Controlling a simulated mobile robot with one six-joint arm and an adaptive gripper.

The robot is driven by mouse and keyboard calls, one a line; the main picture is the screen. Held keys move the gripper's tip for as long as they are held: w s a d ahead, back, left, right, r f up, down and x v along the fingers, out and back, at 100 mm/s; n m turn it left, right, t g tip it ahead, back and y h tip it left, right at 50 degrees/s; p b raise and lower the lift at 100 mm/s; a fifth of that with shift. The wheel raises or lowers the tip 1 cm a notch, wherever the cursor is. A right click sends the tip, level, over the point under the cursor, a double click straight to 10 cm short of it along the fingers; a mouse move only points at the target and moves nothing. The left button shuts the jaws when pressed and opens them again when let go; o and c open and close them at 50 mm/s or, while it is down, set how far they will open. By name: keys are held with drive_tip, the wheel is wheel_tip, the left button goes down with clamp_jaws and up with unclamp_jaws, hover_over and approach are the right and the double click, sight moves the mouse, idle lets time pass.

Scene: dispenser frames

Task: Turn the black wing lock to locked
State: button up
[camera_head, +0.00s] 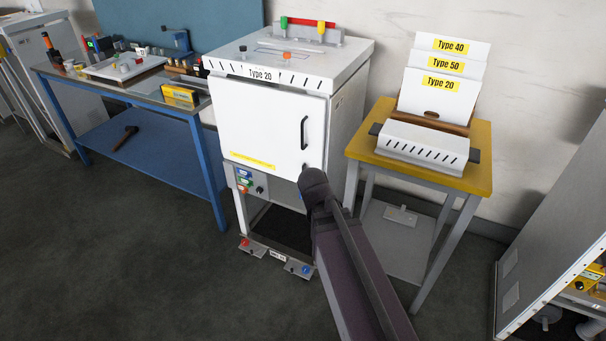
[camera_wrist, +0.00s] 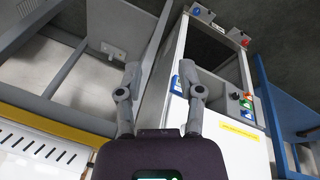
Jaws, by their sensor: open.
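The white cabinet (camera_head: 270,120) has a closed door with a black bar handle (camera_head: 304,132).
Colored buttons (camera_head: 243,180) and a dark knob (camera_head: 260,190) sit on the panel below the door. A yellow-topped table (camera_head: 470,183) with type plates stands to the right. A blue workbench (camera_head: 150,145) stands to the left. The floor in front is clear.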

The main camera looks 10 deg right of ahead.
drive_tip(key=w+d+f+m+t+h+b, duration=0.2)
drive_tip(key=w+f+h+b, duration=0.1)
drive_tip(key=w+f+b, duration=0.3)
drive_tip(key=m+t+h+b, duration=0.3)
drive_tip(key=t+h+b, duration=0.2)
drive_tip(key=t+b, duration=0.9)
approach(303, 166)
drive_tip(key=s+a+r+g+b, duration=0.2)
drive_tip(key=s+a+g+b, duration=0.1)
drive_tip(key=shift+w+a+f, duration=0.1)
drive_tip(key=shift+w+a, duration=0.1)
drive_tip(key=shift+w, duration=0.05)
drive_tip(key=x, duration=1.3)
drive_tip(key=shift+w+d, duration=0.25)
drive_tip(key=shift+d, duration=0.1)
clamp_jaws()
